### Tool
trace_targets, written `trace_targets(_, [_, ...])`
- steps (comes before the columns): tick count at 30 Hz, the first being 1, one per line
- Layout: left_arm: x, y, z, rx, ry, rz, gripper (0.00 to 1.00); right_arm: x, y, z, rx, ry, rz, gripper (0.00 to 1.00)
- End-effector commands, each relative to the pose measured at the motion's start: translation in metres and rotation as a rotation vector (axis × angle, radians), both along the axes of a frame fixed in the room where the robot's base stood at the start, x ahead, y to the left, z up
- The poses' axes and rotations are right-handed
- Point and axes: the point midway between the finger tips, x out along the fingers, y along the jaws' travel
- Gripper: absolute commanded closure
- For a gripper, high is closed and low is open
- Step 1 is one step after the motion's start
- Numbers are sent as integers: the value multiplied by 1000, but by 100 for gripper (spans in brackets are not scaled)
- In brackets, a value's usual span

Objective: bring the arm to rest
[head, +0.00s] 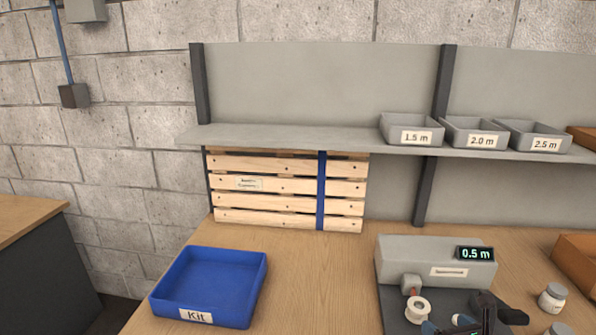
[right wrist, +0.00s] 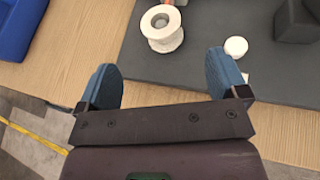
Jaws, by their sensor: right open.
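My right gripper (head: 446,325) is at the bottom edge of the head view, low over the front of the dark mat. In the right wrist view the right gripper (right wrist: 164,76) has its two blue fingers wide apart with nothing between them. A white spool (head: 417,309) is on the dark mat, and it also shows in the right wrist view (right wrist: 162,30) just beyond the fingers, apart from them. My left gripper is in neither view.
A blue Kit tray (head: 253,284), empty, sits left on the wooden bench. A grey device (head: 420,257) reads 0.5 m. A slatted wood crate (head: 270,187) stands behind. Labelled grey bins (head: 410,136) line the shelf (head: 290,137). Small jars (head: 551,298) are at right.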

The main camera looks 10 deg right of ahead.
Motion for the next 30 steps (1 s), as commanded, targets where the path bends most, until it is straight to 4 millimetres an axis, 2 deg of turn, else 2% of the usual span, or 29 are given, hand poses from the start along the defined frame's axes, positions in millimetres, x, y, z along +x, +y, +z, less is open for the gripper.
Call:
trace_targets(8, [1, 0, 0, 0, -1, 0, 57, 1, 4, 4, 464, 45, -178, 8])
trace_targets(12, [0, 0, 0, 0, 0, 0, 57, 2, 14, 9, 766, 69, -281, 8])
trace_targets(17, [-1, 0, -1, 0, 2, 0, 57, -6, 32, 5, 1150, 116, -421, 8])
trace_targets(23, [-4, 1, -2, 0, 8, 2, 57, -30, 59, -10, 1673, 193, -634, 8])
trace_targets(30, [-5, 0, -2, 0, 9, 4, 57, -83, 92, -41, 2329, 257, -971, 8])
